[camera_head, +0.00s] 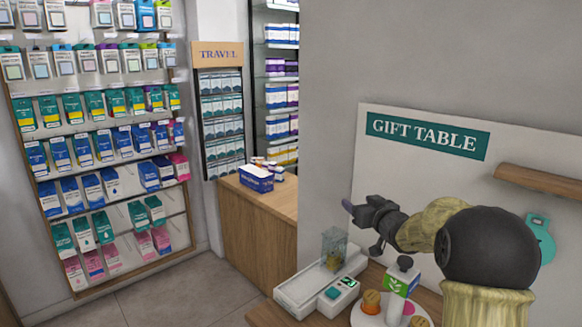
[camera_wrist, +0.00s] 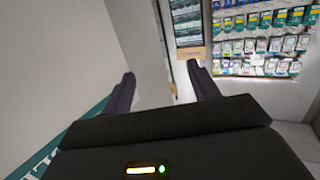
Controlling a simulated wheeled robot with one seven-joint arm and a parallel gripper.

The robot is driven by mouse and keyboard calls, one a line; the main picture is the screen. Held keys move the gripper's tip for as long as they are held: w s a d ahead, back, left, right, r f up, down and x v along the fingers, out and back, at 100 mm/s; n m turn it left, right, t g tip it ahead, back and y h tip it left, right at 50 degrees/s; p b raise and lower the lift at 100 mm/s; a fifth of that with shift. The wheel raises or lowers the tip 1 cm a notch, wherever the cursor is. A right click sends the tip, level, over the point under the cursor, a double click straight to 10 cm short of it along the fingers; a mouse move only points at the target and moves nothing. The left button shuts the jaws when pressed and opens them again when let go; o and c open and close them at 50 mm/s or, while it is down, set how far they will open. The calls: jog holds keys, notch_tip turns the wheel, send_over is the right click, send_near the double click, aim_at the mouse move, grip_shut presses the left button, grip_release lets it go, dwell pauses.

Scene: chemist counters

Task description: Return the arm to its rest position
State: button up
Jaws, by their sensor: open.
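My arm reaches in from the right of the head view, bent in front of the gift table sign (camera_head: 427,137). My gripper (camera_head: 350,207) points left, above the table and a clear container (camera_head: 334,245) with something yellowish inside. In the wrist view the two dark fingers of my gripper (camera_wrist: 160,78) stand wide apart. Nothing is between them.
Below my gripper are a white scale-like device (camera_head: 322,285), a pump bottle (camera_head: 402,277) and an orange-topped jar (camera_head: 371,301). A wooden shelf (camera_head: 540,181) and a teal tag (camera_head: 540,240) are at right. A wooden counter (camera_head: 265,205) stands behind.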

jog(key=s+a+f+m+g+h, duration=0.1)
jog(key=s+f+g, duration=0.3)
jog(key=s, duration=0.8)
jog(key=s+a+f+m+g+h, duration=0.1)
jog(key=s+f+g, duration=0.4)
jog(key=s, duration=0.8)
jog(key=s+a+f+m+g+h, duration=0.1)
jog(key=s+f+g, duration=0.3)
jog(key=s+f, duration=0.6)
jog(key=s+h, duration=0.1)
jog(key=s, duration=0.2)
jog(key=shift+a+h, duration=0.3)
jog(key=shift+a, duration=0.1)
jog(key=shift+f, duration=0.1)
